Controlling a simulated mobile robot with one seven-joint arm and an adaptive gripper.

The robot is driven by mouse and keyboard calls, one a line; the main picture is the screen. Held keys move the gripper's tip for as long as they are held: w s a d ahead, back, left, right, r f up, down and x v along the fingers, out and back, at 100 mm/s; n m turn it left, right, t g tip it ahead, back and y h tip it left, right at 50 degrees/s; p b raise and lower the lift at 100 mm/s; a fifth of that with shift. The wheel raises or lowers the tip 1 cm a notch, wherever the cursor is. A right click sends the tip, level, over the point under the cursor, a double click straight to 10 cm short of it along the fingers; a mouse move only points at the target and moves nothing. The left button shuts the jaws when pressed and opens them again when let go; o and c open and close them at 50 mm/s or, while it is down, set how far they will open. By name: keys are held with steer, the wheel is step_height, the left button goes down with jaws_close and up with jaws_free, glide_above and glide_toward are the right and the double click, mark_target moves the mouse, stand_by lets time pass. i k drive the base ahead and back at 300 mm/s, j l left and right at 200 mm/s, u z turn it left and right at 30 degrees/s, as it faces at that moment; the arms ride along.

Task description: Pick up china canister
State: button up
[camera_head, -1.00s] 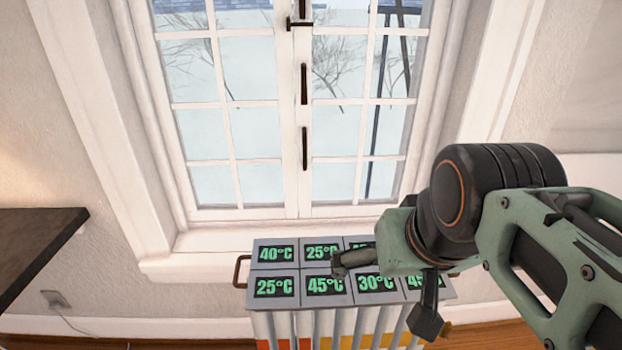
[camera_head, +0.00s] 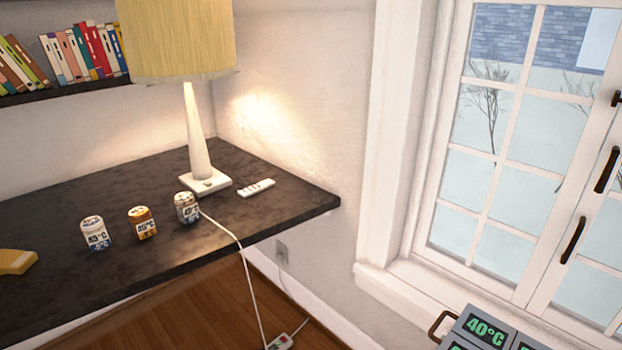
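Three small canisters stand upright in a row on the dark desk (camera_head: 270,214). The left canister (camera_head: 95,233) is white and blue, the middle canister (camera_head: 142,223) is orange and white, and the right canister (camera_head: 187,208) is white and grey-blue. I cannot tell from the picture which is the china one.
A lamp (camera_head: 196,140) with a yellow shade stands behind the canisters, its cord hanging over the desk edge. A remote (camera_head: 256,188) and a yellow object (camera_head: 15,262) lie on the desk.

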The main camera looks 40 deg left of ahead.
mark_target(93, 228)
steer(key=u, duration=2.7)
